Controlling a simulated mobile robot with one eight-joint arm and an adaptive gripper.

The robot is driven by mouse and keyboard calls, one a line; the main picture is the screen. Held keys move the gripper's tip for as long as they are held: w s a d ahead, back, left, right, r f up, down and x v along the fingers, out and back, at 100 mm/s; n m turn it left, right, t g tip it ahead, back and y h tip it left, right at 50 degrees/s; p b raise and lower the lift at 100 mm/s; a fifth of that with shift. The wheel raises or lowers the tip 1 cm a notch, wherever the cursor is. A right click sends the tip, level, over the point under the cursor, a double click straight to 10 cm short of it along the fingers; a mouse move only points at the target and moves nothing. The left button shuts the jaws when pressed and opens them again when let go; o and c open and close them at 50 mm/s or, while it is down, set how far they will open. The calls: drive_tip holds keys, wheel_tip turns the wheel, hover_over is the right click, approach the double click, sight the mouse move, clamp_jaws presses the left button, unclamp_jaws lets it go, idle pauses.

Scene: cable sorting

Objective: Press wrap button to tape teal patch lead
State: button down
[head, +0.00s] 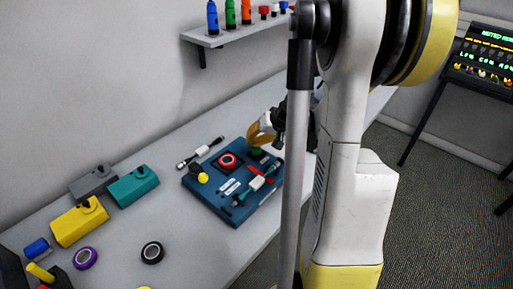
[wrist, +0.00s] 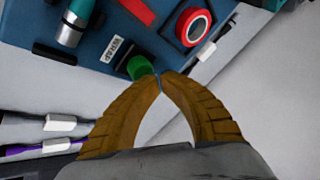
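The teal patch lead (head: 264,179), with a white sleeve in its middle, lies across the blue taping station (head: 233,213). Its teal end (wrist: 72,27) shows at the top left of the wrist view. The green wrap button (wrist: 140,67) stands beside a label reading WRAP (wrist: 118,48). In the head view the button (head: 258,153) is on the station's far right part. My gripper (wrist: 160,76) has its orange fingertips together, with nothing visible between them, close beside the button. I cannot tell whether they touch it. In the head view my gripper (head: 260,138) is just above the station.
A red tape roll (head: 228,161) sits on the station, with a yellow knob (head: 203,177) at its left. A white-sleeved cable (head: 200,153) lies behind. Yellow (head: 78,224), teal (head: 133,188) and grey (head: 92,183) boxes stand left. Purple (head: 84,258) and black (head: 152,253) tape rolls lie in front.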

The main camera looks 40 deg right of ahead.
sight(253, 147)
drive_tip(key=shift+f+b, duration=0.45)
drive_tip(key=shift+f, duration=0.1)
drive_tip(key=shift+r, duration=0.1)
idle(0.3)
drive_tip(key=shift+r+p, duration=0.85)
drive_tip(key=shift+r, duration=0.2)
drive_tip(key=shift+r, duration=0.1)
wheel_tip(253, 147, up, 6)
drive_tip(key=p, duration=0.4)
